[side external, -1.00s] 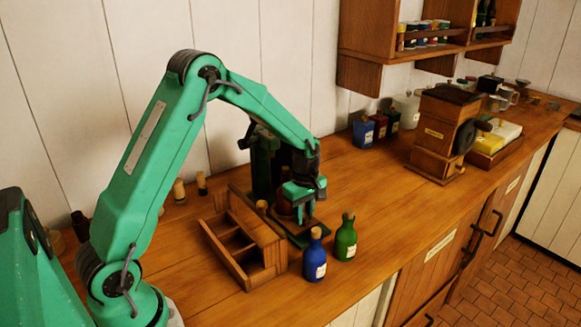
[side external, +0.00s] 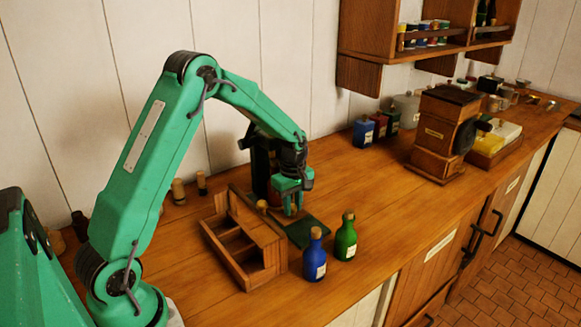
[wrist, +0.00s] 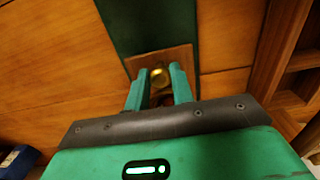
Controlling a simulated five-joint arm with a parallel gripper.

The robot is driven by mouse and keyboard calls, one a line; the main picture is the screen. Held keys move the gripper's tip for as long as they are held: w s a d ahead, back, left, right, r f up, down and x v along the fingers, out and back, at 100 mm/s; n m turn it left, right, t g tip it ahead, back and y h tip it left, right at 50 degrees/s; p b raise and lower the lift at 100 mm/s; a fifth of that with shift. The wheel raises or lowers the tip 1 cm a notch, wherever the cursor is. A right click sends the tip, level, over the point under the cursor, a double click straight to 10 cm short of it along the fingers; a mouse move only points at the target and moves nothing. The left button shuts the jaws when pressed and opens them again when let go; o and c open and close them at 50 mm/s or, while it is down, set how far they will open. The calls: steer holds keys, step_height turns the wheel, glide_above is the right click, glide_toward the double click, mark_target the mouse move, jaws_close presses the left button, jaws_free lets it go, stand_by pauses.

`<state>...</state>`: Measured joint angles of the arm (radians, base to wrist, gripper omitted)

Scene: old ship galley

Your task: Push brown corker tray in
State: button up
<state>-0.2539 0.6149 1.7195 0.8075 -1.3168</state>
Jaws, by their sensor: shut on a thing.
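The brown corker tray (wrist: 172,58) is a square brown piece with a brass knob (wrist: 160,77) on the dark green base of the corker (wrist: 150,25). My gripper (wrist: 158,88) has one finger on each side of the knob and is shut on it. In the side view, my gripper (side external: 291,209) points down at the corker, close to its dark upright (side external: 260,170). The front of the green base plate (side external: 312,233) is bare. The tray is mostly hidden there behind my gripper and the wooden box.
A compartmented wooden box (side external: 238,248) stands just left of the corker. A blue bottle (side external: 314,258) and a green bottle (side external: 345,240) stand in front of the base plate. The counter between the corker and the wooden grinder (side external: 440,138) is clear.

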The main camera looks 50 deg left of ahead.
steer(key=shift+a, duration=1)
steer(key=o, duration=0.9)
steer(key=shift+r, duration=0.1)
step_height(320, 180, up, 7)
steer(key=shift+f, duration=0.1)
steer(key=shift+d, duration=0.1)
